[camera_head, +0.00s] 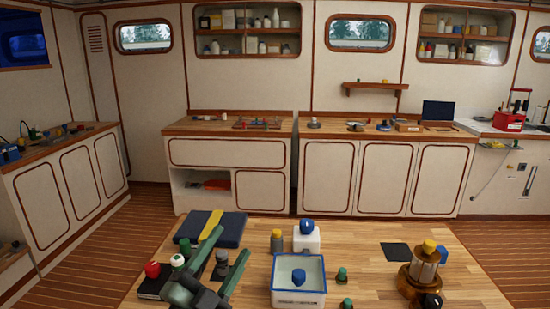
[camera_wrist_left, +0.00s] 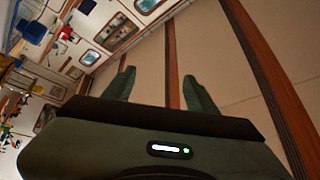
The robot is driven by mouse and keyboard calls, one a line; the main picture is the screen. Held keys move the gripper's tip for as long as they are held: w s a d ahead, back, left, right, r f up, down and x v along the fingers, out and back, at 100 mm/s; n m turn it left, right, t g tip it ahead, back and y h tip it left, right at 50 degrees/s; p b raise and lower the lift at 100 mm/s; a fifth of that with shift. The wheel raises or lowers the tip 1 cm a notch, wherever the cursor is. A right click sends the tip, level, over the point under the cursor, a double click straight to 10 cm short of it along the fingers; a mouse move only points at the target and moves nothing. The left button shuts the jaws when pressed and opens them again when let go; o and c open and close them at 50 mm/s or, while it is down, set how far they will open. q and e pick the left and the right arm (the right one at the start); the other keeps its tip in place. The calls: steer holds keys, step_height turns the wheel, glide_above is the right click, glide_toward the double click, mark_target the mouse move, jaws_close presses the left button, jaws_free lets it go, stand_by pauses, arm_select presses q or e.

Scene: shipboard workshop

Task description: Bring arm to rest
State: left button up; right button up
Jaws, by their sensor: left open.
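My left gripper (camera_head: 231,246) comes in from the bottom left of the head view, over the near left part of the wooden table (camera_head: 375,269). Its green fingers are spread apart and nothing is between them. My right gripper is in neither view.
Around the left gripper are a dark blue case with a yellow stripe (camera_head: 230,230), a red-capped item (camera_head: 152,270) and small bottles. A blue-rimmed white tray (camera_head: 299,298) and a brass lantern (camera_head: 424,272) stand further right. Counters line the back wall.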

arm_select(q)
steer(key=s+a+f+n+g+y, duration=0.4)
steer(key=a+f+n+y, duration=0.15)
steer(key=f, duration=0.55)
steer(key=s+a+f+n+g+y, duration=0.4)
steer(key=a+f+n+y, duration=0.15)
steer(key=f, duration=0.55)
steer(key=s+f+n+g+h, duration=0.15)
steer(key=s+f+g, duration=0.35)
steer(key=s, duration=0.5)
steer(key=s+f+n+g, duration=0.2)
steer(key=s+f+g, duration=0.2)
steer(key=s+f, duration=0.45)
steer(key=s+f+g, duration=0.1)
steer(key=s+f, duration=0.2)
steer(key=f, duration=2.1)
steer(key=s+a+f+g+p, duration=0.1)
steer(key=s+a+f, duration=0.2)
steer(key=s+f, duration=1.2)
steer(key=shift+s+a+m, duration=0.15)
steer(key=shift+s+m, duration=0.3)
steer(key=shift+s, duration=0.55)
